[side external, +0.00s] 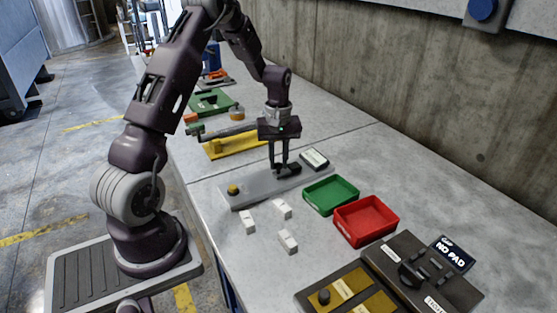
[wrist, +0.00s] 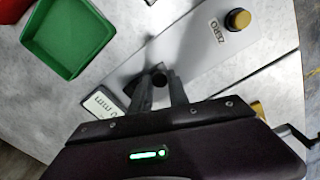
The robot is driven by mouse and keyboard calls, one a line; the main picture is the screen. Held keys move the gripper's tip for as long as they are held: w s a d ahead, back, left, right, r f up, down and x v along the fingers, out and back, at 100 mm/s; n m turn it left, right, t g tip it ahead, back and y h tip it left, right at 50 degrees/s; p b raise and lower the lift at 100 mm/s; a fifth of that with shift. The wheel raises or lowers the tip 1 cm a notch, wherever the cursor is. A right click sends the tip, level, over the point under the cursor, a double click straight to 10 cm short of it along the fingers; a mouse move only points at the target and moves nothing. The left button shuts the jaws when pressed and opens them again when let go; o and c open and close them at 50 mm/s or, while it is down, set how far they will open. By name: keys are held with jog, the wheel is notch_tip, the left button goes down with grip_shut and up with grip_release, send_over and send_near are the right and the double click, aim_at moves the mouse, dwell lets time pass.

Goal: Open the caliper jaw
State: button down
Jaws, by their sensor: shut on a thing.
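The caliper is a long grey bar (side external: 258,188) lying on the bench, with a yellow button (side external: 233,188) at its near left end. In the wrist view the button (wrist: 238,19) has the word ZERO beside it. A small display marked mm (side external: 314,159) lies by the far end; it also shows in the wrist view (wrist: 103,102). A dark jaw piece (side external: 293,169) sits on the bar. My gripper (side external: 278,168) points down over the bar, shut on the dark jaw piece. In the wrist view the fingertips (wrist: 164,82) meet at its dark knob, largely hiding it.
A green tray (side external: 331,195) and a red tray (side external: 366,220) stand to the right. Several white blocks (side external: 282,209) lie in front of the bar. A yellow fixture (side external: 238,143) lies behind. Dark and yellow fixtures (side external: 418,273) fill the near right. Bare bench lies between.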

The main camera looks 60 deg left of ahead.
jog(key=shift+s, duration=2.3)
jog(key=c, duration=1.3)
grip_release()
jog(key=shift+o, duration=0.2)
jog(key=shift+r, duration=0.1)
notch_tip(320, 180, up, 7)
